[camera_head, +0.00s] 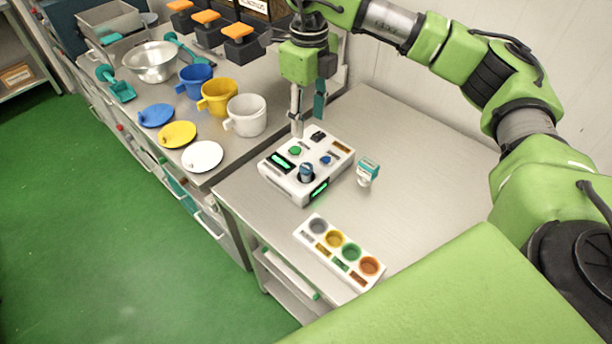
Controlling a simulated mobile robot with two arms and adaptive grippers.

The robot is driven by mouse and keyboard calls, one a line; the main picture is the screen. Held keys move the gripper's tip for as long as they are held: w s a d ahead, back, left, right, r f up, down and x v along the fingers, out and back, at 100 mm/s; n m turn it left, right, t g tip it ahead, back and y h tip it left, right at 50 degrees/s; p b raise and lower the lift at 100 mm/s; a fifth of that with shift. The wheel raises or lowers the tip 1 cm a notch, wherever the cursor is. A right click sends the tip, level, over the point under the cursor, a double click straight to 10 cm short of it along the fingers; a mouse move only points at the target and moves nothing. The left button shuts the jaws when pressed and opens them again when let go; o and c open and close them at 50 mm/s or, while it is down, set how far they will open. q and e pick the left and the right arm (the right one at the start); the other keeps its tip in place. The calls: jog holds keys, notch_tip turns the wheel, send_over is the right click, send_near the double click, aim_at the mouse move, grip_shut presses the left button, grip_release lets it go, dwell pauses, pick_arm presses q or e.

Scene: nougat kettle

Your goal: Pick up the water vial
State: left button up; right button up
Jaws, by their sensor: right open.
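A small item with a teal and white top and a pale lower part (367,172) stands on the steel table, right of a white control box; it looks like a vial, but I cannot read its label. A dark blue cylindrical piece (306,173) sits on the box; I cannot tell whether it is a knob or a vial. My right gripper (308,118) points down above the back of the box, left of and behind the teal-topped item. It is open, with nothing seen between its fingers. My left gripper is out of view.
The white control box (273,172) has green displays and buttons. A white rack (308,240) with several coloured round wells lies near the front edge. Cups (246,115), lids (202,156) and a metal bowl (151,62) stand on the left counter. The table behind the teal-topped item is clear.

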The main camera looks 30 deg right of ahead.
jog(key=f, duration=0.2)
pick_arm(q)
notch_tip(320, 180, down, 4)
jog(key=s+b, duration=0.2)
jog(key=b, duration=0.1)
pick_arm(e)
jog(key=p, duration=0.3)
send_over(306, 167)
jog(key=f, duration=0.9)
jog(key=shift+s+d+f, duration=0.15)
jog(key=shift+s+f, duration=0.1)
jog(key=shift+f, duration=0.5)
jog(key=shift+f+p, duration=0.35)
jog(key=shift+f, duration=0.05)
jog(key=f, duration=0.1)
jog(key=f+p, duration=0.2)
jog(key=f, duration=0.1)
jog(key=shift+w+f, duration=0.1)
jog(key=shift+w, duration=0.15)
jog(key=shift+f, duration=0.25)
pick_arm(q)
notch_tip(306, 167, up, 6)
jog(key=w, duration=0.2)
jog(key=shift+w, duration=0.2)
pick_arm(e)
jog(key=c, duration=1.2)
